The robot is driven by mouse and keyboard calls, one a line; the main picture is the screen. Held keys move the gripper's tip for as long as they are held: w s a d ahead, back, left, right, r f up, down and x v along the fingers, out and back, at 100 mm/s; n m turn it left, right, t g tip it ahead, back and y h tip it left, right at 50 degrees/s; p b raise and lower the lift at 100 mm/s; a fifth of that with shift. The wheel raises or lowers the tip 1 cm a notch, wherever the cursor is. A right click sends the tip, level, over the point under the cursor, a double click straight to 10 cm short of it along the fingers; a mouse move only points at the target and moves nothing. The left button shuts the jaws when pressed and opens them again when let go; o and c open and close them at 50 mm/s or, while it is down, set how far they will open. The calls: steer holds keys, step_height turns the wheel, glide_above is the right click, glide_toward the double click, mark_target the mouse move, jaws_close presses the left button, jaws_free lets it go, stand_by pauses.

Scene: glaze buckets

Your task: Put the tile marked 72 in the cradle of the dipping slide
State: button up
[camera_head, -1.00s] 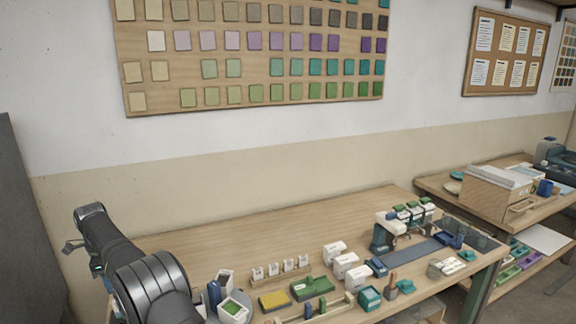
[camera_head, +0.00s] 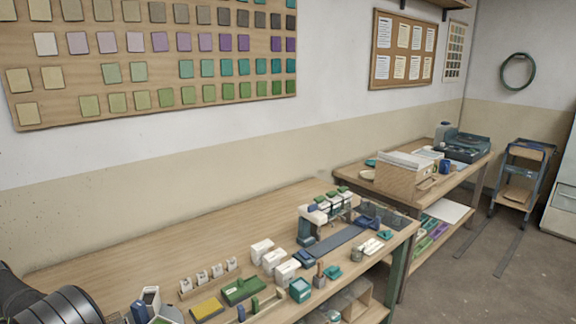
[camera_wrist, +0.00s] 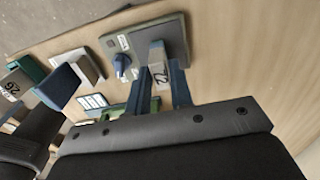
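In the wrist view, the tile marked 72 (camera_wrist: 158,73) is a grey piece with a pale label. It sits between the blue fingers of my gripper (camera_wrist: 159,80), which appear to touch it on both sides. Its far end lies over a dark panel (camera_wrist: 177,35) with a blue knob (camera_wrist: 122,64); I cannot tell whether it touches the panel. I cannot make out the dipping slide's cradle for certain in either view.
In the wrist view, a blue block (camera_wrist: 58,86) and a white block (camera_wrist: 84,67) stand left of the panel. In the head view, white buckets (camera_head: 262,251), a green block (camera_head: 242,291) and a yellow pad (camera_head: 207,309) stand on the bench. The bench's back left (camera_head: 150,243) is clear.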

jaws_close()
steer(key=shift+r, duration=3.8)
steer(key=w+d+r, duration=0.4)
steer(key=w+d, duration=0.1)
steer(key=d, duration=0.5)
steer(key=w+d+r, duration=0.3)
steer(key=w+d, duration=0.1)
steer(key=d, duration=0.7)
steer(key=shift+a+f, duration=0.1)
steer(key=shift+f, duration=2.45)
